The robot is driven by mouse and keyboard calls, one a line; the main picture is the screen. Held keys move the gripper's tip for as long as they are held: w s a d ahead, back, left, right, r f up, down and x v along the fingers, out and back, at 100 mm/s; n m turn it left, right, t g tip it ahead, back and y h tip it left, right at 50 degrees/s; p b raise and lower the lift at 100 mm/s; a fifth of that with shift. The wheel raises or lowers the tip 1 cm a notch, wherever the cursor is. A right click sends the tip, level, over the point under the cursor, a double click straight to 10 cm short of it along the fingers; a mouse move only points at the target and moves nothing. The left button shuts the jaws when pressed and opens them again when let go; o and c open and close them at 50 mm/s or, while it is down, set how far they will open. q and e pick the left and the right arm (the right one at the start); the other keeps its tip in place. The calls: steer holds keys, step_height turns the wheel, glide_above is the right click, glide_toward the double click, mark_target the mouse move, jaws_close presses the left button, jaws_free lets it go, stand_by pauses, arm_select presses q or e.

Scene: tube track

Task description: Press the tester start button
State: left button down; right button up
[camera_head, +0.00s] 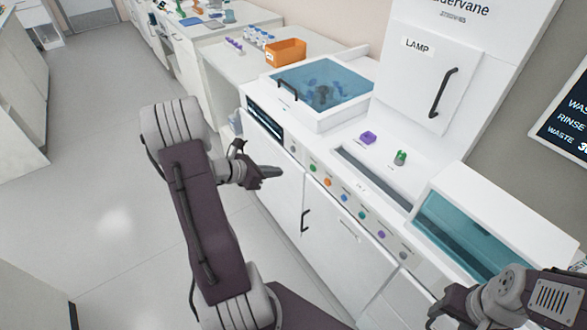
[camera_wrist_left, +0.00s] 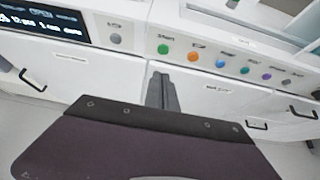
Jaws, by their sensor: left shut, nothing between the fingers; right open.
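The tester is a white bench machine (camera_head: 345,142) with a row of coloured buttons on its front panel. A green button (camera_head: 313,168) shows near the left of the row, and it is also in the left wrist view (camera_wrist_left: 163,49). My left gripper (camera_head: 276,172) is shut and empty, in front of the panel and left of the green button. In the left wrist view its fingers (camera_wrist_left: 162,84) point up from below that button, apart from it. My right gripper (camera_head: 440,312) is open at the lower right.
A grey button (camera_head: 293,149) sits left of the green one; orange (camera_head: 328,182), blue (camera_head: 344,198) and others lie to its right. A dark display (camera_wrist_left: 48,20) is at the panel's left. Cabinet doors with handles (camera_head: 304,220) are below. The floor at left is clear.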

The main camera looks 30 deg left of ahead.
arm_select(q)
glide_toward(312, 168)
step_height(312, 168, down, 4)
steer(key=w, duration=0.1)
steer(key=shift+w+d+r, duration=0.1)
steer(key=shift+w+d, duration=0.2)
steer(key=shift+w, duration=0.3)
steer(key=shift+w+d+r, duration=0.1)
steer(key=shift+w+d, duration=0.2)
steer(key=shift+w, duration=0.35)
steer(key=shift+w+d, duration=0.3)
steer(key=shift+w, duration=0.4)
arm_select(e)
steer(key=shift+s+r, duration=0.1)
